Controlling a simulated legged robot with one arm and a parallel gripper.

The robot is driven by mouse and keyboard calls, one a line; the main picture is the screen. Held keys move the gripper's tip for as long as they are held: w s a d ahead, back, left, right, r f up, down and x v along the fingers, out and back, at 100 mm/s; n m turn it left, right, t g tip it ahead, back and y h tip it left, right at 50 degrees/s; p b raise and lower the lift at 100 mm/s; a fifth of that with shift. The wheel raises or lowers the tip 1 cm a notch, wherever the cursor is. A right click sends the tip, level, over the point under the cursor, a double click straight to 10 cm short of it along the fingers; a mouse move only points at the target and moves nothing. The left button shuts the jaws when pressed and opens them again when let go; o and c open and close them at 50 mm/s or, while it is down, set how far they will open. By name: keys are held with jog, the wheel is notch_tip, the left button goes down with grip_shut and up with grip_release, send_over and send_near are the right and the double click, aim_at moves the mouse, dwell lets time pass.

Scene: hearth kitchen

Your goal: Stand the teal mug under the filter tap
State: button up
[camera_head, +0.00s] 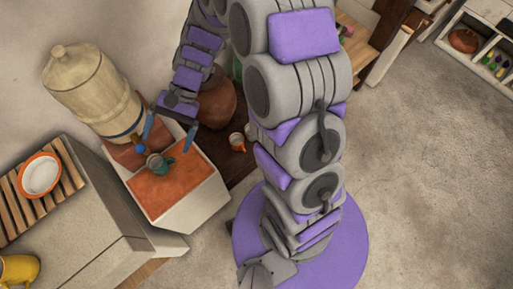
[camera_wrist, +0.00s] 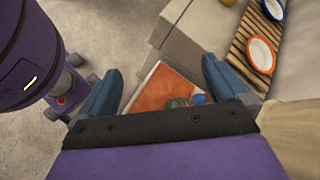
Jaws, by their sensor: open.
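The teal mug (camera_head: 158,163) stands on the terracotta top (camera_head: 180,188) of a pale block, close to the filter's blue tap (camera_head: 140,148). I cannot tell whether it is directly below the tap. The cream filter (camera_head: 92,90) stands behind. My gripper (camera_head: 169,132) is open and empty, its blue fingers apart, above and behind the mug. In the wrist view, my gripper (camera_wrist: 160,85) frames the terracotta top, with the mug (camera_wrist: 177,102) and blue tap (camera_wrist: 199,99) partly hidden by its lower edge.
An orange-and-white cup (camera_head: 237,141) and a brown pot (camera_head: 217,98) stand right of the block. A slatted rack (camera_head: 14,205) with an orange-rimmed bowl (camera_head: 41,175) and a yellow mug (camera_head: 18,268) are at the left.

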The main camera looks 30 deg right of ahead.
jog(key=s+d+r+n+t+h, duration=0.1)
jog(key=s+d+r+h, duration=0.3)
jog(key=s+d, duration=0.5)
jog(key=s+d+r+n+t+h, duration=0.2)
jog(key=s+d+r+n+h, duration=0.2)
jog(key=s+d, duration=0.5)
jog(key=shift+s+d+r+t+h, duration=0.15)
jog(key=shift+s+r+t+h, duration=0.15)
jog(key=shift+s+r+h, duration=0.5)
